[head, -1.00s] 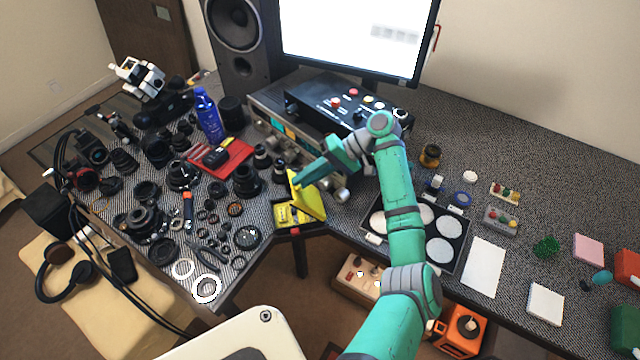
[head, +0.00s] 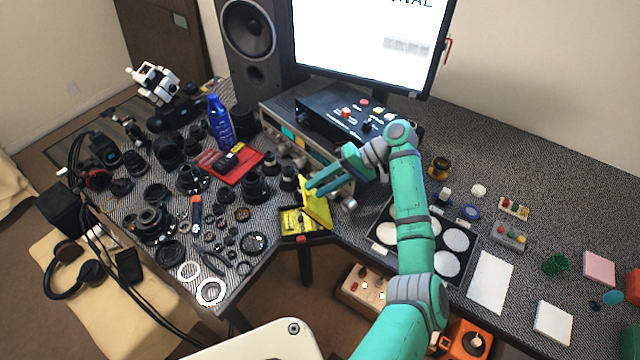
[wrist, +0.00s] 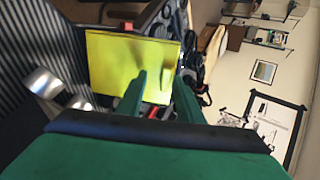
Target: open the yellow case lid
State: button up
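The yellow case (head: 291,224) sits at the inner corner of the desk, near its front edge. Its lid (head: 317,205) stands raised and tilted on the right side of the case, and yellow contents or lining show inside. My gripper (head: 309,189) is at the upper edge of the lid, with its two fingers apart. In the wrist view the yellow lid (wrist: 108,62) fills the space behind the fingers (wrist: 160,82), and nothing shows held between them. I cannot tell whether a finger touches the lid.
Black lens parts crowd the desk left of the case, with a red tray (head: 247,166) behind. A grey instrument box (head: 334,172) stands behind the lid. A tray of white discs (head: 386,249) lies to the right.

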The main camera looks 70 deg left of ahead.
jog(key=shift+r, duration=0.8)
jog(key=s+d+r, duration=0.7)
jog(key=d+r, duration=0.4)
jog(key=shift+s+d+r, duration=0.3)
jog(key=shift+d+r, duration=0.05)
jog(key=shift+d, duration=0.05)
